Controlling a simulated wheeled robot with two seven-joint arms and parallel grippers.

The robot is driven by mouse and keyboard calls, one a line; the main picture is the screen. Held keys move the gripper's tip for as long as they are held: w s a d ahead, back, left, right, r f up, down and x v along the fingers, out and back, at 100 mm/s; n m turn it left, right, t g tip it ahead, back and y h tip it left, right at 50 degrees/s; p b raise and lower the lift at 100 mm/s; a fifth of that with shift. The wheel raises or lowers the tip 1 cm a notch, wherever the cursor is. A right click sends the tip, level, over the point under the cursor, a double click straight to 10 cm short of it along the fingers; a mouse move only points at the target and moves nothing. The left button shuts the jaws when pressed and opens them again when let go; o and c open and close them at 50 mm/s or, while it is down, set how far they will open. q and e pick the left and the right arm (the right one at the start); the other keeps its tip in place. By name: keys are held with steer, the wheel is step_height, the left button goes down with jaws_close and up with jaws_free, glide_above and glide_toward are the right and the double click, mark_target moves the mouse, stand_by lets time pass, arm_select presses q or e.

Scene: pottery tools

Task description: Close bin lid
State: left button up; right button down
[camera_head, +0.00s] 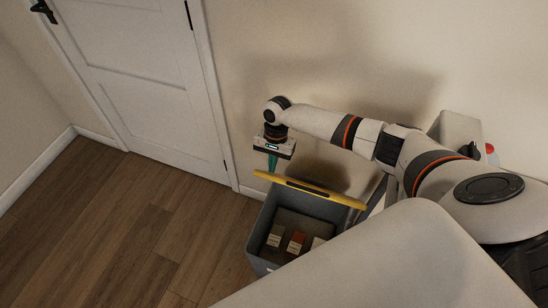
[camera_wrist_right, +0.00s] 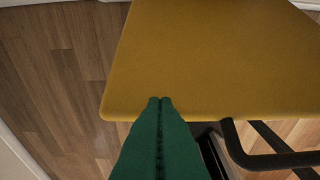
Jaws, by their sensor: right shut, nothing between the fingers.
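The grey bin (camera_head: 258,222) stands on the floor by the wall with its top open. Its yellow lid (camera_head: 312,191) is raised and shows nearly edge-on as a strip along the bin's far side in the head view. My right gripper (camera_head: 272,167) has its green fingers pointing down, at the wall side of the lid near its left end. In the right wrist view the shut, empty fingertips (camera_wrist_right: 160,100) overlap the broad yellow lid face (camera_wrist_right: 215,55) near one edge. I cannot tell whether they touch it. My left gripper is out of view.
Several small boxes (camera_head: 295,242) lie inside the bin. The wall (camera_head: 300,70) is close behind the lid and my right arm. A white door (camera_head: 145,75) is at the left. The wooden floor (camera_head: 150,220) left of the bin is clear.

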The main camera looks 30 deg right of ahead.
steer(key=shift+s+a+p, duration=0.3)
steer(key=shift+a+p, duration=0.05)
steer(key=shift+p, duration=0.15)
steer(key=s+a+f+t+h+p, duration=0.3)
steer(key=s+a+f+h+p, duration=0.15)
steer(key=s+a+f, duration=0.5)
steer(key=s+a+f+b, duration=0.2)
steer(key=f+b, duration=0.5)
steer(key=f, duration=0.4)
steer(key=s+a+f+b, duration=0.1)
steer(key=a+f+b, duration=0.3)
steer(key=f+b, duration=0.4)
step_height(320, 180, down, 3)
steer(key=shift+s+a+r+t, duration=0.1)
steer(key=shift+s+a+t, duration=0.15)
steer(key=shift+s+t, duration=0.15)
